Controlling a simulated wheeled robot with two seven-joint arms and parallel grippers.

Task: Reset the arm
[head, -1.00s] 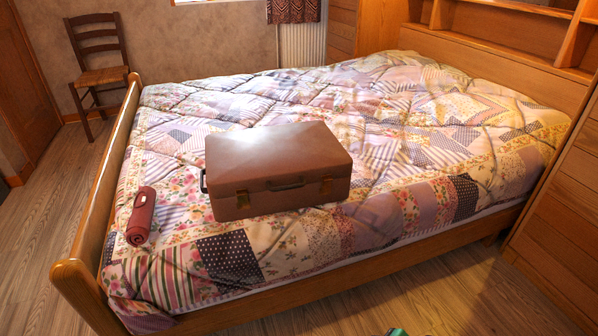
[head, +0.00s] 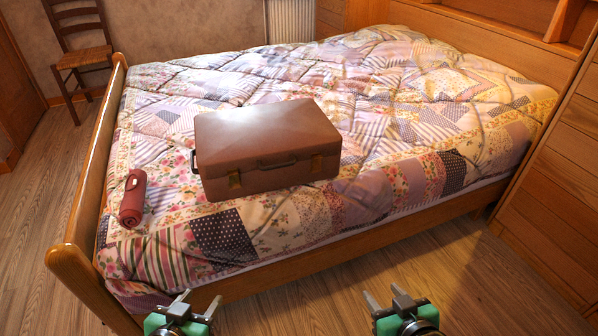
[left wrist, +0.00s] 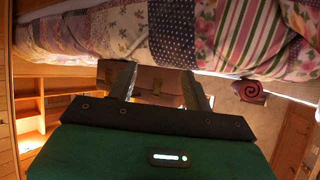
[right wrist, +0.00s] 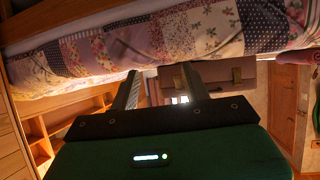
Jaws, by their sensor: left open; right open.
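My left gripper (head: 198,301) shows at the bottom of the head view, open and empty, in front of the bed's near side. My right gripper (head: 383,296) is to its right, also open and empty. Both are apart from the bed and its objects. The left wrist view shows the two spread fingers of my left gripper (left wrist: 160,84). The right wrist view shows those of my right gripper (right wrist: 160,90). Most of both arms is out of the head view.
A bed with a patchwork quilt (head: 400,110) fills the middle. A closed brown suitcase (head: 265,140) and a red roll (head: 133,198) lie on it. A chair (head: 80,55) stands back left. Wooden drawers (head: 555,180) stand right. The near floor (head: 300,310) is clear.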

